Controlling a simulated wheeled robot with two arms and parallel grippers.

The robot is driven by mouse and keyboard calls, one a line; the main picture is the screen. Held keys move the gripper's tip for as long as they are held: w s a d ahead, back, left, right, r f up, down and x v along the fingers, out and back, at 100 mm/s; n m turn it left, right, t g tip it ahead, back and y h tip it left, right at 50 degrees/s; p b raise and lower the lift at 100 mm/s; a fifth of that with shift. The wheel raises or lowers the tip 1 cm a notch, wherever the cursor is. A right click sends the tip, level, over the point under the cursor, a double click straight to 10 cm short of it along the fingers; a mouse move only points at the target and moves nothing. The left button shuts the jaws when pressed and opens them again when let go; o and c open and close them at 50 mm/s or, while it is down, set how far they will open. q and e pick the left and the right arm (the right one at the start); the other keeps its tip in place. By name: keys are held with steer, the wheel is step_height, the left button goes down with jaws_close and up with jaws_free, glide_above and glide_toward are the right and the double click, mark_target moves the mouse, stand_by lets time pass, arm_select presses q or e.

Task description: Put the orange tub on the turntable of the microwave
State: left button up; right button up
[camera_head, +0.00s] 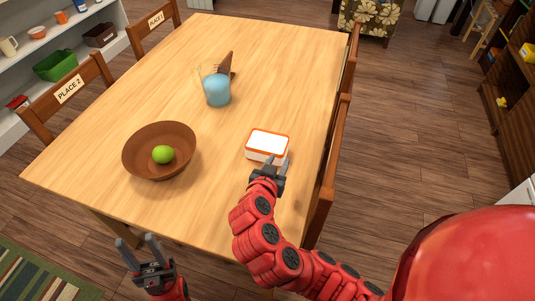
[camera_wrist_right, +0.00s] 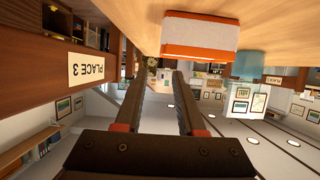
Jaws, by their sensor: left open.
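The orange tub (camera_head: 267,143) is a small box with an orange rim and white top and sides. It stands on the wooden table near the right edge. My right gripper (camera_head: 273,166) is just in front of the tub with its fingers apart and pointing at it; nothing is between them. The right wrist view shows the tub (camera_wrist_right: 198,38) beyond the open fingers (camera_wrist_right: 175,78). My left gripper (camera_head: 141,249) is open and empty off the table's near left edge. No microwave or turntable is in view.
The table (camera_head: 100,180) also carries a brown bowl (camera_head: 135,160) with a green fruit (camera_head: 163,154), a glass of blue liquid (camera_head: 217,92) and a brown cone (camera_head: 227,64). Chairs (camera_head: 66,95) line both sides. Shelves (camera_head: 20,60) stand at the left.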

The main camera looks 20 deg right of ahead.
mark_target(287, 146)
steer(key=x, duration=0.5)
steer(key=shift+w, duration=0.1)
steer(key=p+x, duration=0.1)
steer(key=x, duration=0.4)
steer(key=shift+w+d+f, duration=0.2)
steer(key=shift+w, duration=0.15)
jaws_close()
stand_by(0.8)
